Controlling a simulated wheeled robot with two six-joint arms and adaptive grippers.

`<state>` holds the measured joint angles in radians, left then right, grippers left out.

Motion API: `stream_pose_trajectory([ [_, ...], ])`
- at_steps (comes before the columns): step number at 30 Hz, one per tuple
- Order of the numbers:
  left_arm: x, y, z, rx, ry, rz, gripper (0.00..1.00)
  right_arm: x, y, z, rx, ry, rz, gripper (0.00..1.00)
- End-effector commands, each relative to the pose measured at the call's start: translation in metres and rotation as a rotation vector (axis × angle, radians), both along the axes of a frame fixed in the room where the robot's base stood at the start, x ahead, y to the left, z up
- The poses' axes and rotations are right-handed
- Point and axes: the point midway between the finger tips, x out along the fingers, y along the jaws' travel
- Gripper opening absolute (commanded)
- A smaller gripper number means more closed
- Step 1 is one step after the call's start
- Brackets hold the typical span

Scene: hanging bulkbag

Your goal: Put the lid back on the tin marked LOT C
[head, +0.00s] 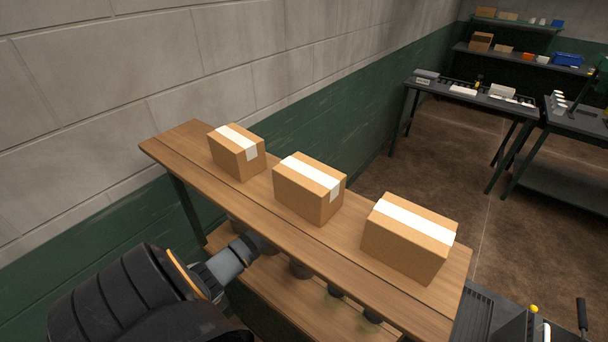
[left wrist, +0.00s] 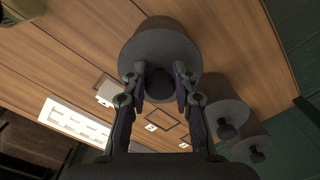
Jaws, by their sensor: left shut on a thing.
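My left gripper (head: 258,243) reaches under the top board in the head view. In the left wrist view, my left gripper (left wrist: 160,88) is shut on the dark knob of a round grey lid (left wrist: 160,50). A dark cylindrical tin (left wrist: 166,24) shows behind that lid; I cannot tell whether the lid is seated or just apart from it. No LOT mark is readable. Two more tins (left wrist: 226,98) (left wrist: 250,140) with knobbed lids stand beside it. The head view shows several tins (head: 300,268) partly hidden under the board. My right gripper is not in view.
Three cardboard boxes (head: 236,160) (head: 300,200) (head: 395,245) stand on the top board (head: 165,148), close above my left arm. The lower shelf (head: 262,290) has small white labels (left wrist: 150,127) and dark outlines. A wall runs behind; benches (head: 465,92) stand far right.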

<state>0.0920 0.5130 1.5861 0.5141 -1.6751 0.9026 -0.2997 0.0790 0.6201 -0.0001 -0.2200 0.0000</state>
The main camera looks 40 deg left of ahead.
Motion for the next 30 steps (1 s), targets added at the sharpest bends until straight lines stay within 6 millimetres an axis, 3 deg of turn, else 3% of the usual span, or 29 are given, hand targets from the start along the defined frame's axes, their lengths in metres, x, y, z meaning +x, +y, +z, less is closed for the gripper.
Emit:
stream_pose_trajectory([
  [30,-0.0001,-0.0002,-0.0023,-0.001,0.001,0.000,0.00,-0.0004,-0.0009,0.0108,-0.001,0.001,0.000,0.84],
])
